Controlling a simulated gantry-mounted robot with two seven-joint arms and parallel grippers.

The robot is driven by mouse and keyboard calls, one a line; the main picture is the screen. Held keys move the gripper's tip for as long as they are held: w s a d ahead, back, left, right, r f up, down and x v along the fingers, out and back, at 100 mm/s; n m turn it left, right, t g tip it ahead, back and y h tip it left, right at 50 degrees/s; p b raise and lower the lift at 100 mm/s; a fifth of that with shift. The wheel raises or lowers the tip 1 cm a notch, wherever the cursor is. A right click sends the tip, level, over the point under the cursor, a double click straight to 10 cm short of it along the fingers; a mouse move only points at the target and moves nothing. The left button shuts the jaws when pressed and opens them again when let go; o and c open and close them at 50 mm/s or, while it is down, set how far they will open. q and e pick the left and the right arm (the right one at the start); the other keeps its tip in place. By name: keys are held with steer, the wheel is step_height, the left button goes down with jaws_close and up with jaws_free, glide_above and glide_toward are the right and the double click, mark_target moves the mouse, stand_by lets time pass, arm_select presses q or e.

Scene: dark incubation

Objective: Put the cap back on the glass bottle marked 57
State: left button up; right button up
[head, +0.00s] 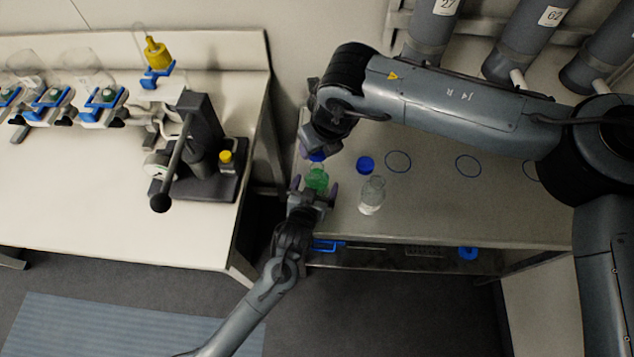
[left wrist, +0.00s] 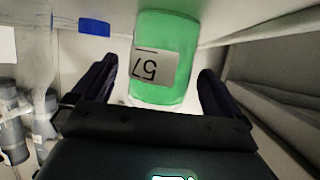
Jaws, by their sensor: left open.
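The glass bottle marked 57 (left wrist: 165,88) holds green liquid and also shows in the head view (head: 317,179). My left gripper (head: 315,188) is open, with a finger on each side of this bottle. In the left wrist view, gaps show between the bottle and both fingers (left wrist: 157,72). A blue cap (head: 317,157) shows just above the green bottle in the head view, beneath my right gripper (head: 311,150). My right fingers are mostly hidden, so I cannot tell whether they hold the cap or whether it touches the bottle.
A clear bottle (head: 371,196) stands to the right, with another blue cap (head: 365,164) behind it. Blue circles (head: 397,162) mark the bench (head: 440,205). Grey cylinders (head: 433,30) stand at the back. A press-like device (head: 200,150) stands on the left bench.

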mark_target(314, 163)
arm_select(q)
steer(key=shift+w, duration=0.15)
steer(key=c, duration=1.5)
steer(key=shift+c, duration=0.2)
arm_select(e)
steer(key=shift+f, duration=2.5)
